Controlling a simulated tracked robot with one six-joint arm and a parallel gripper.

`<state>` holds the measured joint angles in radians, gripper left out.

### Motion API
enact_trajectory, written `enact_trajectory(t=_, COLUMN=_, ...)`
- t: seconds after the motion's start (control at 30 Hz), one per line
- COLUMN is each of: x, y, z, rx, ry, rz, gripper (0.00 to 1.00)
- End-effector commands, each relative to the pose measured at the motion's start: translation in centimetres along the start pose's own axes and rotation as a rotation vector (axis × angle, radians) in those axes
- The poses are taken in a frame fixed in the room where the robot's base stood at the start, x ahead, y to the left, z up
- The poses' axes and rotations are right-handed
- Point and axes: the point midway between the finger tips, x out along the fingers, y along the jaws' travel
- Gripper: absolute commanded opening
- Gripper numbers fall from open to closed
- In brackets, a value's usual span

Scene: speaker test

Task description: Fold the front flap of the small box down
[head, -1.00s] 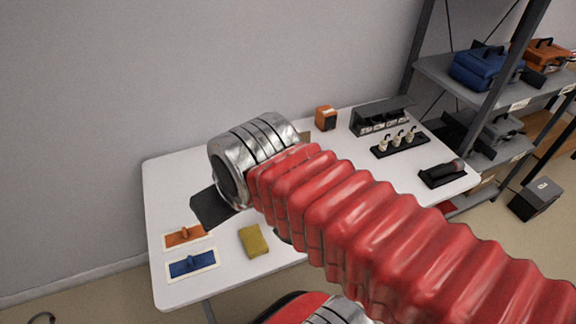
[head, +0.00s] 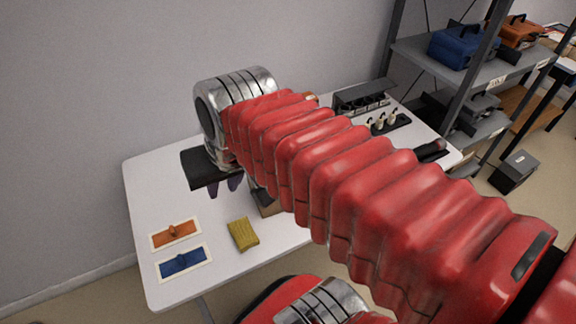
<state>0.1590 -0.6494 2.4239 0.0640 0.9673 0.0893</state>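A small brown box (head: 268,208) stands on the white table, mostly hidden behind my red-sleeved arm. Only its left part shows, and I cannot make out its front flap or how it stands. My gripper (head: 224,190) hangs over the table to the left of the box, pointing down. Its two dark fingers are apart with a gap between them, and nothing shows in them. I cannot tell whether it touches the box.
A grey bin rack (head: 362,97) and small white bottles (head: 391,118) stand at the right. Shelving (head: 440,60) rises beyond.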

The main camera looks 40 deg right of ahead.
Motion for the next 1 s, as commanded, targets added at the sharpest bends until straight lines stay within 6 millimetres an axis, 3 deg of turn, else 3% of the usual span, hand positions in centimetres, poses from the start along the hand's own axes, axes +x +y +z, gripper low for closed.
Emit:
enact_trajectory(t=0.53, x=0.6, y=9.8, z=-4.6, rx=0.834, ry=-0.215, rz=0.034, gripper=0.22)
enact_trajectory(t=1.0, x=0.5, y=20.6, z=-6.2, rx=1.525, ry=-0.366, rz=0.002, gripper=0.22)
